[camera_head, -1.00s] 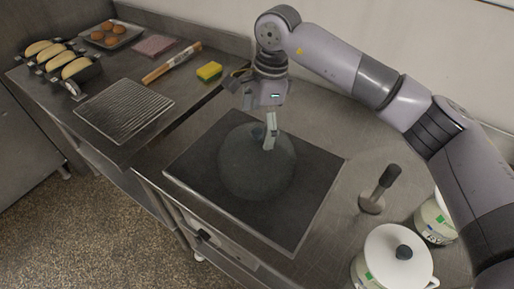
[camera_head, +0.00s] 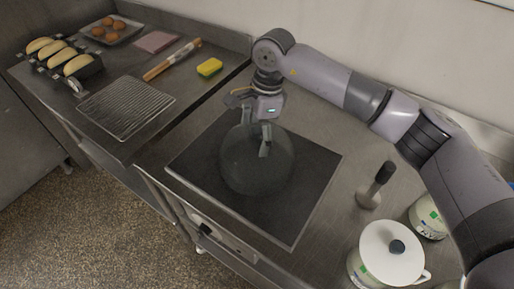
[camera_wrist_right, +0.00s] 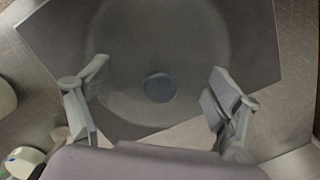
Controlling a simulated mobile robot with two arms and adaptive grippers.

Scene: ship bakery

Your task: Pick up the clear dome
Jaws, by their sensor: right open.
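The clear dome (camera_head: 256,172) is a see-through round cover on the dark square plate (camera_head: 299,212) on the counter. In the right wrist view the dome (camera_wrist_right: 150,50) is a faint round shape with a dark round knob (camera_wrist_right: 159,87) on top. My right gripper (camera_head: 257,148) is above the dome, fingers pointing down at its top. In the right wrist view the open fingers (camera_wrist_right: 150,108) stand on either side, apart from the knob, which lies between and slightly beyond them. My left gripper is not in view.
A white lidded pot (camera_head: 376,250) and a second container (camera_head: 428,217) stand at the front right, near a dark-handled tool (camera_head: 376,185). On the left counter are a wire rack (camera_head: 126,107), a yellow sponge (camera_head: 209,67), a rolling pin (camera_head: 172,60) and a loaf tray (camera_head: 88,72).

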